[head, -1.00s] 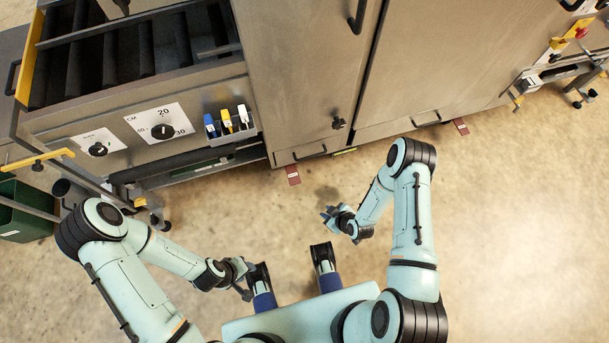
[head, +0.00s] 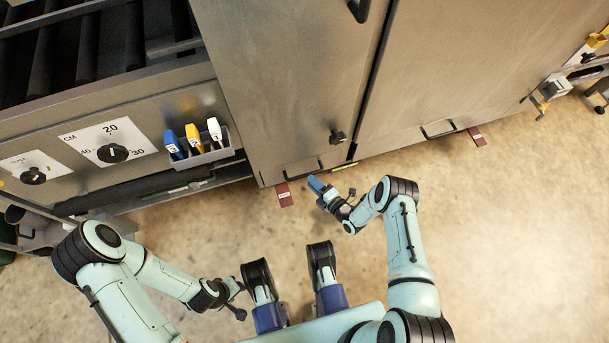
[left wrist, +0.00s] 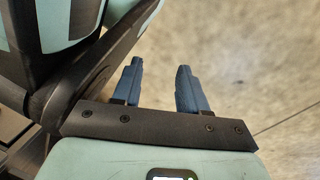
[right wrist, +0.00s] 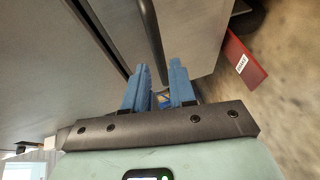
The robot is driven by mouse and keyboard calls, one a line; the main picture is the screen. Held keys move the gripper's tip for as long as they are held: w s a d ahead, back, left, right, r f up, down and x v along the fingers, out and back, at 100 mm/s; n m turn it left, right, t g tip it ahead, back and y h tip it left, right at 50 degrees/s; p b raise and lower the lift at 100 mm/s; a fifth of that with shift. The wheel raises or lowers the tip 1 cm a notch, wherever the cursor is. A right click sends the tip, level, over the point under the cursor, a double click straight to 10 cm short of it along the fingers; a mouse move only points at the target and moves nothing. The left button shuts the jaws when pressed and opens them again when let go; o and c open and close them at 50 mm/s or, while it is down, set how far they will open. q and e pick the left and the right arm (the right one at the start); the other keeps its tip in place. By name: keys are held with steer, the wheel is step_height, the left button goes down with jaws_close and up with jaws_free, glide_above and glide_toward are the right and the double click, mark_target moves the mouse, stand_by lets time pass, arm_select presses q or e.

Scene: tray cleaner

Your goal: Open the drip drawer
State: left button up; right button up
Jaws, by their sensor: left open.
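A low drawer front with a black bar handle (head: 305,173) sits at the foot of the steel cabinet and looks closed. I take it as the drip drawer, though no label shows. My right gripper (head: 316,184) is just in front of this handle. In the right wrist view a dark handle bar (right wrist: 150,30) runs down toward the gap between the blue fingers (right wrist: 160,78). The fingers are partly apart; whether they touch the bar is unclear. My left gripper (left wrist: 157,75) is open and empty over bare floor.
A second low handle (head: 438,129) is farther right. A knob (head: 337,136) sits on the cabinet door. The floor in front is clear.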

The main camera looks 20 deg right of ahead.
mark_target(305, 175)
steer(key=b+x, duration=0.1)
steer(key=x, duration=0.4)
steer(key=shift+w+b, duration=0.15)
steer(key=shift+b, duration=0.2)
arm_select(q)
steer(key=shift+g, duration=0.7)
steer(key=s, duration=0.1)
steer(key=s+f, duration=0.2)
steer(key=s, duration=0.1)
steer(key=shift+a, duration=0.2)
arm_select(e)
jaws_close()
